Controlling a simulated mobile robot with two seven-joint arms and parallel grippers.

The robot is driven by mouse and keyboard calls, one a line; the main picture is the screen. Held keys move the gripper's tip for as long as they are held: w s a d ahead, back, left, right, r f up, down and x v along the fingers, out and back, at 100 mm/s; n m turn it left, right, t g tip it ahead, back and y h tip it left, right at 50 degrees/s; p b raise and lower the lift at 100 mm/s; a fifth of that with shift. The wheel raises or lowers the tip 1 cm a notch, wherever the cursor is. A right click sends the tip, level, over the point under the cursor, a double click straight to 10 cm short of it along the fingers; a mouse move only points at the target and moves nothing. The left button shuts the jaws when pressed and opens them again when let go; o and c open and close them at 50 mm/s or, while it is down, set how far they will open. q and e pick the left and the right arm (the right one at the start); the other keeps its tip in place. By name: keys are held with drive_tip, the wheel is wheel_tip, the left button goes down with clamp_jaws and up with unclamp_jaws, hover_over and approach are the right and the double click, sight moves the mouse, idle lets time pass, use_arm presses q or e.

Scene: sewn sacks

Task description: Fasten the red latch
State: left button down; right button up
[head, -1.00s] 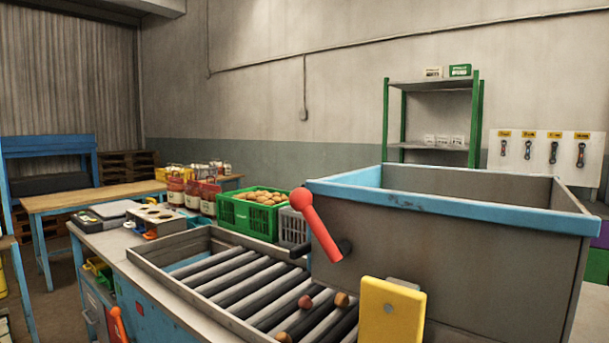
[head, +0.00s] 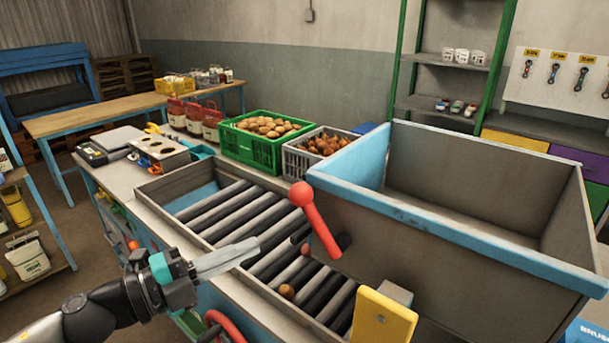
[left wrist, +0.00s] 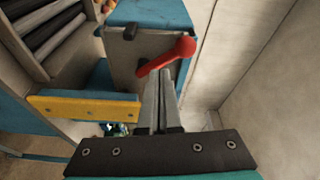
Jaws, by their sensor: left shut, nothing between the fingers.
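The red latch (head: 318,222) is a lever with a round red knob, on the near left side of the grey hopper (head: 450,245) with a blue rim. It slants, knob up and to the left, its lower end at a dark pivot. My left gripper (head: 256,246) is shut and empty, over the rollers to the left of the latch and apart from it in the head view. In the left wrist view the red latch (left wrist: 165,56) lies just beyond the tips of my left gripper (left wrist: 164,75); whether they touch cannot be told. My right gripper is not in view.
A yellow plate (head: 383,320) sticks up below the latch. The roller conveyor (head: 215,207) carries a few loose round vegetables. A green crate (head: 262,140) of potatoes and a grey crate (head: 318,147) stand behind it. A red curved tube (head: 225,322) is at the bottom.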

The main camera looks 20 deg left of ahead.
sight(302, 207)
use_arm(q)
drive_tip(key=s+d+r+m+g+h+p, duration=0.1)
drive_tip(key=d+r+m+h, duration=0.1)
drive_tip(key=d+r+m, duration=0.1)
wheel_tip(302, 207, up, 2)
drive_tip(key=shift+s+d+g, duration=0.3)
drive_tip(key=shift+d+g, duration=0.1)
drive_tip(key=shift+d, duration=0.05)
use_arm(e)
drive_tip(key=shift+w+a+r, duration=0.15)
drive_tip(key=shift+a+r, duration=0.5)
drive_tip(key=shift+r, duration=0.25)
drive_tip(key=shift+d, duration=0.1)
use_arm(q)
drive_tip(key=shift+w+d+p, duration=0.5)
drive_tip(key=shift+w+d, duration=0.05)
drive_tip(key=shift+w, duration=0.95)
drive_tip(key=shift+w+d+p, duration=0.55)
drive_tip(key=shift+w+d, duration=0.05)
drive_tip(key=shift+w, duration=0.85)
drive_tip(key=shift+w+d+p, duration=0.5)
drive_tip(key=shift+w+d, duration=0.05)
drive_tip(key=shift+w, duration=0.95)
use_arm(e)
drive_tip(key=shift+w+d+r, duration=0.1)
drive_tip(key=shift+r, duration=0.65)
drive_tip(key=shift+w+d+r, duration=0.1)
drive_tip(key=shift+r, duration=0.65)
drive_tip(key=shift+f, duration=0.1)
